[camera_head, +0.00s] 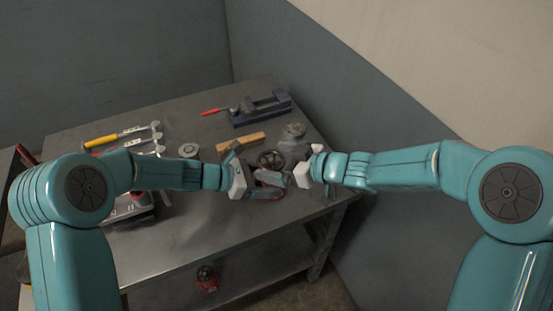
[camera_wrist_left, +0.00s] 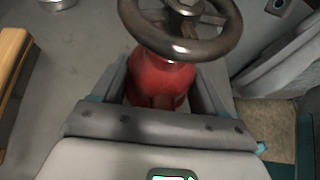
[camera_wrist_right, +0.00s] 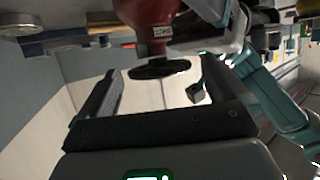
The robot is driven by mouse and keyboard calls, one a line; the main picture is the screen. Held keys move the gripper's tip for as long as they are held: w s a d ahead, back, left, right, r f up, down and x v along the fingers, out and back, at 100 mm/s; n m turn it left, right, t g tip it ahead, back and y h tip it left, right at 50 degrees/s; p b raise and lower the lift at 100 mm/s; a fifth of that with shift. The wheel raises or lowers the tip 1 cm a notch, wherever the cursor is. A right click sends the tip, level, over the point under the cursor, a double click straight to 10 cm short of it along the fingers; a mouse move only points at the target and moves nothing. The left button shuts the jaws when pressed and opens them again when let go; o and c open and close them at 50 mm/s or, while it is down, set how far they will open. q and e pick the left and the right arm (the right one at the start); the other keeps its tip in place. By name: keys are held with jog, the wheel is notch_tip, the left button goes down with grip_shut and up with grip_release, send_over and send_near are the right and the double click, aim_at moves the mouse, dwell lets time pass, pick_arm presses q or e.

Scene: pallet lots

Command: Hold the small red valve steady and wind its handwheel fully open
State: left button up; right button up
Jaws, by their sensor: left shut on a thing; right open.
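The small red valve has a red body (camera_wrist_left: 160,78) and a dark round handwheel (camera_head: 271,159) on top. My left gripper (camera_head: 262,180) is shut on the valve's body, below the wheel; its fingers flank the red body in the left wrist view. The valve is at the right part of the table, partly hidden by my grippers in the head view. My right gripper (camera_head: 292,174) is open at the valve's right side. In the right wrist view the handwheel (camera_wrist_right: 158,69) shows edge-on beyond and between the open fingers. I cannot tell whether they touch it.
A vise (camera_head: 262,108) with a red handle stands at the table's back. A wooden block (camera_head: 240,141) and metal discs (camera_head: 188,149) (camera_head: 294,129) lie near the valve. A yellow-handled tool (camera_head: 101,141) lies at left. The table's front middle (camera_head: 190,235) is bare.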

jog(key=shift+w+a, duration=0.1)
jog(key=shift+a, duration=0.05)
jog(key=c, duration=1.1)
jog(key=shift+w+n, duration=0.1)
jog(key=shift+n, duration=0.2)
